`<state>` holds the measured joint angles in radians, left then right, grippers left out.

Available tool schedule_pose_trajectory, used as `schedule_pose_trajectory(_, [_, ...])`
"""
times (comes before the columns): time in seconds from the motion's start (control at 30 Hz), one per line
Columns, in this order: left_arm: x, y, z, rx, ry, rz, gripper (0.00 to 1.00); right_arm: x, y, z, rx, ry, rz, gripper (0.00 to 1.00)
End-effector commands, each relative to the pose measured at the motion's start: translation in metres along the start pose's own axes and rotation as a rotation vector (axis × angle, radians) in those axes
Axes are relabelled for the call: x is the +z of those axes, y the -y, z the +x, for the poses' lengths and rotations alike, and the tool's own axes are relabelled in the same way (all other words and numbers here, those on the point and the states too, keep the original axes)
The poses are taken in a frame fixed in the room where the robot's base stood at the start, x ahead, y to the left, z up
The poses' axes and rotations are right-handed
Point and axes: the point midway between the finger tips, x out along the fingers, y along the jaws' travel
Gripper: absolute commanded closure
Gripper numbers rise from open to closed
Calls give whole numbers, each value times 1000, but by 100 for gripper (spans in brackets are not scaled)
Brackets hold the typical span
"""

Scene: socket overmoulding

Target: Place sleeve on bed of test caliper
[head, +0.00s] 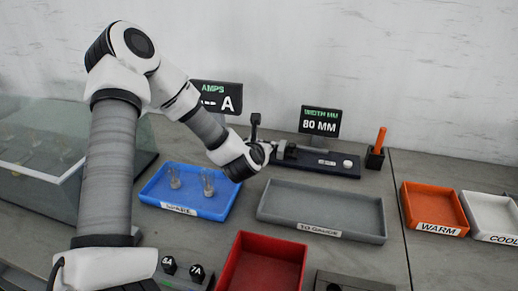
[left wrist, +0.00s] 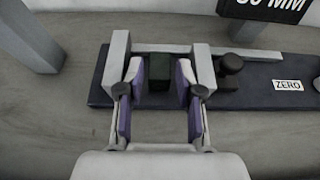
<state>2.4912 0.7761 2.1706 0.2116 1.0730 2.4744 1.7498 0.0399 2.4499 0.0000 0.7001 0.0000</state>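The test caliper (head: 318,161) is a dark flat base with grey jaws at the back of the bench. In the left wrist view its two grey jaws (left wrist: 203,65) stand either side of my left gripper (left wrist: 158,80). The gripper is open, its purple-padded fingers apart between the jaws. A small dark green block (left wrist: 158,72) sits between the fingers, with narrow gaps at its sides. I cannot tell whether it is the sleeve or part of the caliper bed. In the head view my left gripper (head: 267,151) is at the caliper's left end. My right gripper is not in view.
A display (head: 320,121) reads 80 MM behind the caliper. A blue tray (head: 185,207) holds clear cylinders. A grey tray (head: 320,230) labelled TO GAUGE is empty in front of the caliper. An orange tool (head: 381,140) stands at right. A red bin (head: 262,265) is in front.

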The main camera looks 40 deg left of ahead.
Motion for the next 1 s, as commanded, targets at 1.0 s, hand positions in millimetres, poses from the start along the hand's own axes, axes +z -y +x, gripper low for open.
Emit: schedule_pose_trajectory(1.0, [0,0,-79,0,1,1,64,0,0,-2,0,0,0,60])
